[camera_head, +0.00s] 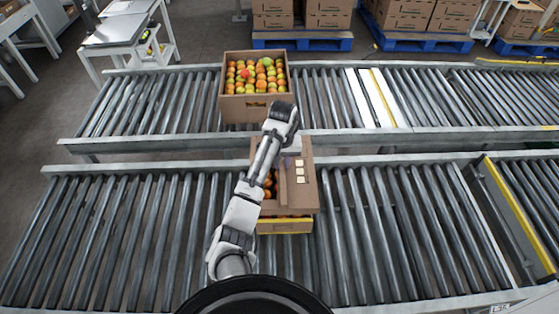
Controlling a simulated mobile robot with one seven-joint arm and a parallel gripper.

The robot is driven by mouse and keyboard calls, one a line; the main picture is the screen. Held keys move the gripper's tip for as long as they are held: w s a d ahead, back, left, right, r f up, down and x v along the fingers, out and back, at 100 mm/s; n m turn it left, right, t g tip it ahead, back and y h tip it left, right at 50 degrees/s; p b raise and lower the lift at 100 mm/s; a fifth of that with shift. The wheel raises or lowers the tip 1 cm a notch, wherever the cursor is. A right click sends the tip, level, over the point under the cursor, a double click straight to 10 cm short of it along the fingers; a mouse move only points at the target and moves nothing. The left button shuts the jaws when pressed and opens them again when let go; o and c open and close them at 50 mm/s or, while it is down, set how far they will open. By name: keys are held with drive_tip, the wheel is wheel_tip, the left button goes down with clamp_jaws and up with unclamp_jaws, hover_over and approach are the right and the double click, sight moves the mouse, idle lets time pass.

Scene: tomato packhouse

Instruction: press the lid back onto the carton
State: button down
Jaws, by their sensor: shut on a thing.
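The carton (284,227) stands on the near roller conveyor, with a yellow band along its front. The brown lid (301,203), with several pale labels, covers the right part of the carton's top. Tomatoes (268,184) show at the left, where the top is uncovered. My gripper (289,150) points down at the lid's far part and is shut on the lid. My arm hides most of the fingers and the carton's left side, so the exact grip is hard to see.
An open carton (254,107) full of red, orange and green tomatoes stands on the far conveyor (180,104), just beyond my gripper. The near conveyor (402,230) is clear on both sides. Stacked cartons (405,14) on blue pallets stand at the back.

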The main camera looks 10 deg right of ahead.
drive_tip(key=shift+f+b, duration=2.1)
drive_tip(key=shift+b, duration=0.15)
drive_tip(key=shift+f, duration=1.1)
drive_tip(key=shift+f+b, duration=0.8)
drive_tip(key=shift+f, duration=1.3)
drive_tip(key=c, duration=1.3)
unclamp_jaws()
drive_tip(key=shift+c, duration=1.4)
wheel_tip(320, 180, up, 6)
drive_tip(key=p, duration=0.5)
drive_tip(key=shift+f+p, duration=0.15)
drive_tip(key=shift+p, duration=0.15)
drive_tip(key=shift+r+p, duration=0.6)
drive_tip(key=shift+r, duration=0.6)
